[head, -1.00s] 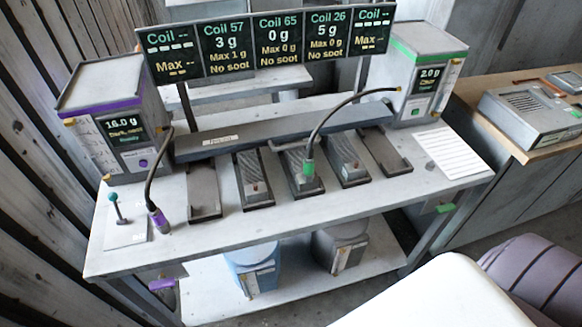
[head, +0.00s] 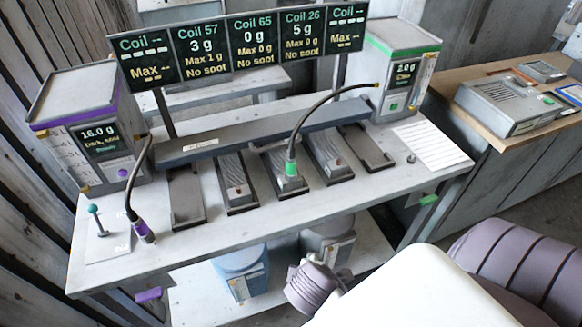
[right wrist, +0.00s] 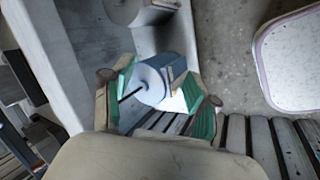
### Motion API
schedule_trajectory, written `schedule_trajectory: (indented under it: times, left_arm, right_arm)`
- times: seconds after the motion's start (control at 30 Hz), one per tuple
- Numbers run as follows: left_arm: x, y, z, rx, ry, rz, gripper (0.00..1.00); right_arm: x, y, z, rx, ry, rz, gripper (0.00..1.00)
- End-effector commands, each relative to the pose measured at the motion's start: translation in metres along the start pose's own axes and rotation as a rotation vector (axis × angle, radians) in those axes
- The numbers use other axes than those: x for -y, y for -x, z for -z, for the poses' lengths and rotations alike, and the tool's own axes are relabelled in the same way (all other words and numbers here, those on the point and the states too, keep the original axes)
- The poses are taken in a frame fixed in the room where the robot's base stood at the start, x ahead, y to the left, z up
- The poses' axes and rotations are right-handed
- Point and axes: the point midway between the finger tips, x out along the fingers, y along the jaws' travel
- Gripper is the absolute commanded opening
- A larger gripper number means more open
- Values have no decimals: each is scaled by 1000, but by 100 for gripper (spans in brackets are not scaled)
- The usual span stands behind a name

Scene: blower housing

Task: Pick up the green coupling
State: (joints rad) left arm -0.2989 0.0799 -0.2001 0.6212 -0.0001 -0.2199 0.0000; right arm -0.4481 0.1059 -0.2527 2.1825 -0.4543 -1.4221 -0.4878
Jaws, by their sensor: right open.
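The green coupling (head: 291,169) is on the end of a black hose (head: 318,105) that arches from the green-trimmed unit (head: 403,70) at the right of the bench. It sits upright at the middle block of the row (head: 285,182); I cannot tell whether it is fastened there. In the right wrist view, my right gripper (right wrist: 160,88) is open and empty, its green-padded fingers apart, with a blue container (right wrist: 158,78) beyond them. In the head view, a mauve part of my right arm shows low in front of the bench, below the coupling. My left gripper is out of view.
A teal-knobbed lever (head: 95,215) stands at the bench's left. A display board (head: 245,45) rises behind. Containers (head: 243,268) stand on the lower shelf. A side counter (head: 455,90) is at right.

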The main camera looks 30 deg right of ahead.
Motion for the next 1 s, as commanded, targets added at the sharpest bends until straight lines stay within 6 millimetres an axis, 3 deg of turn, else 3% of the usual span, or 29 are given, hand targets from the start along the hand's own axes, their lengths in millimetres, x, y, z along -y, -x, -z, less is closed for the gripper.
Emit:
schedule_trajectory:
  times: [0.27, 0.4, 0.5, 0.7, 1.0]
  left_arm:
    - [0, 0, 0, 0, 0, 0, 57]
    - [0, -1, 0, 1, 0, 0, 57]
    - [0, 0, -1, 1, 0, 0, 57]
    - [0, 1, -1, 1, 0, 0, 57]
    - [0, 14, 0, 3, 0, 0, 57]
  right_arm:
    - [-71, 23, 26, 229, 654, -385, 59]
    - [-104, 48, 57, 473, 1065, -602, 59]
    - [-118, 68, 78, 648, 1280, -710, 59]
    - [-130, 88, 98, 832, 1457, -798, 59]
    - [-178, 64, 98, 844, 1465, -801, 59]
